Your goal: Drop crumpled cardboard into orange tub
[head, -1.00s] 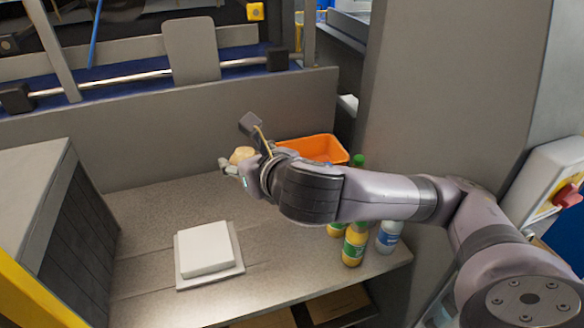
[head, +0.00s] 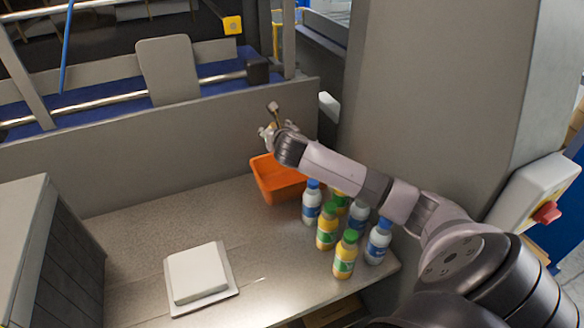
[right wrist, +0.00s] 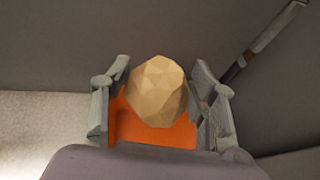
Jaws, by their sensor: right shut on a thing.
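The crumpled cardboard (right wrist: 158,90) is a tan, faceted ball between the two grey fingers of my right gripper (right wrist: 160,108) in the right wrist view. The gripper is shut on it. In the head view my right gripper (head: 266,134) is above the back of the orange tub (head: 283,186), and I cannot make out the cardboard there. The tub stands on the worktop against the back panel. In the right wrist view the orange tub (right wrist: 150,130) shows below and behind the ball. My left gripper is not in view.
Several bottles with blue or green caps, one a yellow bottle (head: 345,255), stand in front and right of the tub. A white block (head: 197,272) lies on a flat plate at the front left. The worktop's middle is clear. A grey column (head: 425,90) rises at right.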

